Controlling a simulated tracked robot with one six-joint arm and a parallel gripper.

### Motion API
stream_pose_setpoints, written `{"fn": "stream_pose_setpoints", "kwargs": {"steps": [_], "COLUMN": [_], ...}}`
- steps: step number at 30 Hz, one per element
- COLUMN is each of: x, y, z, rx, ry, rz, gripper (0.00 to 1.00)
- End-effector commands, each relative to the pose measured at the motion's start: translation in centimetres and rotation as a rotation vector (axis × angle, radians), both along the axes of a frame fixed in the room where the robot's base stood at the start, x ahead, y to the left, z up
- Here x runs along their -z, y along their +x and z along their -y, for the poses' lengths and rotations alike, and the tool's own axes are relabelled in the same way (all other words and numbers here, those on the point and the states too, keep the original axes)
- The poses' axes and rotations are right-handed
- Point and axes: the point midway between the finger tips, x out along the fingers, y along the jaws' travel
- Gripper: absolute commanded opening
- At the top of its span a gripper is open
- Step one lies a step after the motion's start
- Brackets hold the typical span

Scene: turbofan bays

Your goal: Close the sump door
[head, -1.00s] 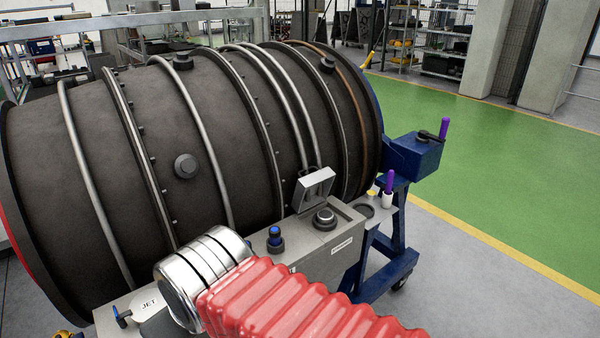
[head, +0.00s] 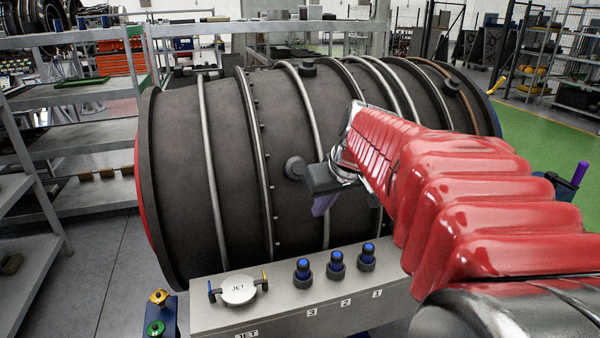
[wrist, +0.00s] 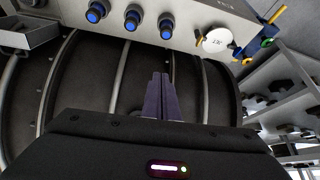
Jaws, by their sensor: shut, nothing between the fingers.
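My gripper (head: 322,204) has shut purple fingers and hangs in front of the dark engine casing (head: 235,160), above the grey box. The fingers also show in the wrist view (wrist: 159,98), together and empty, pointing towards the box. A grey, shallow, tray-like flap (wrist: 28,34), which looks like the sump door standing open, is at the upper left of the wrist view, well apart from the fingers. In the head view my red-sleeved arm hides that part of the box.
The grey box (head: 290,320) carries three blue-topped fittings (head: 336,262) marked 1, 2 and 3, and a white JET cap (head: 240,288) with latches. Yellow and green knobs (head: 157,312) sit at the lower left. Metal shelving (head: 85,155) stands left.

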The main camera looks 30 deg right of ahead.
Motion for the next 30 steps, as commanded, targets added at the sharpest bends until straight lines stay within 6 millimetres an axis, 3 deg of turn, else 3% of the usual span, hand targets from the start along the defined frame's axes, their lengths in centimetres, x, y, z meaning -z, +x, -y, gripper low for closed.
{"fn": "stream_pose_setpoints", "kwargs": {"steps": [1, 10, 18, 21, 25, 30], "x": [0.1, 0.5, 2.2, 2.8, 3.3, 3.3], "y": [0.6, 2.6, 1.2, 0.2, -0.6, -0.8], "z": [2.3, 15.2, 27.7, 31.1, 33.7, 34.2], "rx": [0.016, 0.061, 0.105, 0.117, 0.123, 0.123], "ry": [0.003, -0.006, -0.031, -0.043, -0.054, -0.057], "rz": [0.003, 0.051, 0.1, 0.115, 0.128, 0.132], "gripper": [0.0, 0.0, 0.0, 0.0, 0.0, 0.0]}}
